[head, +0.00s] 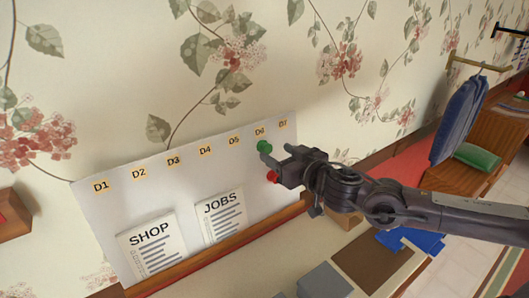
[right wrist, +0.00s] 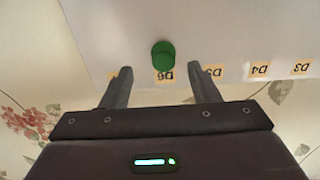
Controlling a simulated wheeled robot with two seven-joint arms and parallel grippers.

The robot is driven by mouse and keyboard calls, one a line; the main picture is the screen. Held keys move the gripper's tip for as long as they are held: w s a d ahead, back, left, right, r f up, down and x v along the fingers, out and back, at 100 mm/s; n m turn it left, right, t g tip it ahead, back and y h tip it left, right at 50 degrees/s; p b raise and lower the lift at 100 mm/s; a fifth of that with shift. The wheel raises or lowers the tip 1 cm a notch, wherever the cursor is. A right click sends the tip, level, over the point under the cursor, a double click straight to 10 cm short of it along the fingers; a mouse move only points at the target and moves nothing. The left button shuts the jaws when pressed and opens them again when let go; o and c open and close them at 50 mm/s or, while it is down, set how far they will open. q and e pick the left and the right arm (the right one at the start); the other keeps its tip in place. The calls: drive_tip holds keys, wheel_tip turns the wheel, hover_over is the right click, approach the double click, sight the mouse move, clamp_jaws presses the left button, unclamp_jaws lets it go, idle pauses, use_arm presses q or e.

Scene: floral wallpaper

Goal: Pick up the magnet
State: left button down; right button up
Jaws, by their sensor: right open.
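A round green magnet (head: 264,147) sits on the white board (head: 110,210) just below the D6 label. A red magnet (head: 272,177) is lower on the board, partly hidden by my right gripper (head: 280,158). In the right wrist view, the green magnet (right wrist: 163,55) shows in the gap between the two spread fingers of my right gripper (right wrist: 155,72), near their tips. The right gripper is open and holds nothing. I cannot tell whether a finger touches the magnet. My left gripper is not in view.
The board carries labels D1 to D7 and two papers, SHOP (head: 152,246) and JOBS (head: 221,215). A wooden ledge (head: 215,247) runs below it. A grey box (head: 323,282) and blue items (head: 411,240) lie on the surface below. Blue clothing (head: 460,120) hangs at the right.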

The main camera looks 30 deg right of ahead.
sight(269, 149)
drive_tip(key=shift+w+a+f+b, duration=0.1)
drive_tip(key=shift+w+b, duration=0.1)
drive_tip(key=shift+b, duration=0.15)
drive_tip(key=shift+w+r, duration=0.2)
drive_tip(key=shift+w+p, duration=0.35)
drive_tip(key=shift+p, duration=0.05)
drive_tip(key=shift+w+a, duration=0.25)
drive_tip(key=shift+w, duration=0.1)
drive_tip(key=shift+w+a+f+p, duration=0.15)
drive_tip(key=shift+w+p, duration=0.25)
drive_tip(key=shift+w, duration=0.3)
drive_tip(key=shift+w+f, duration=0.2)
drive_tip(key=shift+w, duration=0.15)
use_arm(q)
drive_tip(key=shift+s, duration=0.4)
use_arm(e)
drive_tip(key=shift+c, duration=0.4)
drive_tip(key=c, duration=0.9)
